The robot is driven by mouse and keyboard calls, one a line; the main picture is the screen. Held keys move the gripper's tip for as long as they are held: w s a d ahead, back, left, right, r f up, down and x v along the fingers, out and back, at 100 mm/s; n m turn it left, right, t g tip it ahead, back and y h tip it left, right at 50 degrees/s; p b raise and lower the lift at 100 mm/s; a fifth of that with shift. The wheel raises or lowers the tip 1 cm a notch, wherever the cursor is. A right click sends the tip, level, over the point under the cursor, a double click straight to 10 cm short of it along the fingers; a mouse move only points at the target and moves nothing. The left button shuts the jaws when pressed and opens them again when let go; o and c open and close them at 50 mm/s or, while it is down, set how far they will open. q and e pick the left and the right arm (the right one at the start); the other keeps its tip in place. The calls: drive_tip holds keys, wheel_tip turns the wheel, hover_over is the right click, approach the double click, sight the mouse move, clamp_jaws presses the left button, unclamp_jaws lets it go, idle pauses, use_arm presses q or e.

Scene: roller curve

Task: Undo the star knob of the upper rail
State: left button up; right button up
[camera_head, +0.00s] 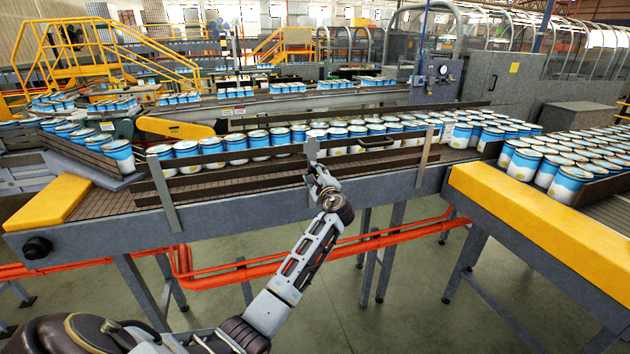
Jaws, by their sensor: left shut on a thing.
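The upper rail (235,154) is a long dark brown guide bar along the near side of the can conveyor. A grey upright bracket (311,148) carries it near the middle. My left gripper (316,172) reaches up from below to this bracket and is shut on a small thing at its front. The star knob sits there between the fingers, mostly hidden and too small to make out clearly. My right gripper is not in view.
A lower rail (235,183) runs beneath the upper one. Other brackets stand left (164,192) and right (428,155). Rows of blue and white cans (258,143) stand behind the rails. Orange pipes (270,262) run below the conveyor. A yellow-edged conveyor (540,225) is at right.

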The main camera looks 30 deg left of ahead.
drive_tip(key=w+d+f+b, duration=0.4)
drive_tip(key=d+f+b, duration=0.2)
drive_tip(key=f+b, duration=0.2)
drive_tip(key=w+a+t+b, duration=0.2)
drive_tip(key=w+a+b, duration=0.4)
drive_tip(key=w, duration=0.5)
use_arm(q)
drive_tip(key=n+b, duration=0.3)
drive_tip(key=n, duration=1.4)
drive_tip(key=shift+n, duration=0.4)
drive_tip(key=shift+n+b, duration=0.35)
drive_tip(key=shift+n, duration=0.05)
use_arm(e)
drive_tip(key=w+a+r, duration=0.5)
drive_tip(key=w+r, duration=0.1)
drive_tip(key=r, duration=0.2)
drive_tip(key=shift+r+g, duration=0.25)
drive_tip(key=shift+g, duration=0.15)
use_arm(q)
drive_tip(key=o, duration=1)
drive_tip(key=shift+w+a+f, duration=0.1)
drive_tip(key=shift+o, duration=0.2)
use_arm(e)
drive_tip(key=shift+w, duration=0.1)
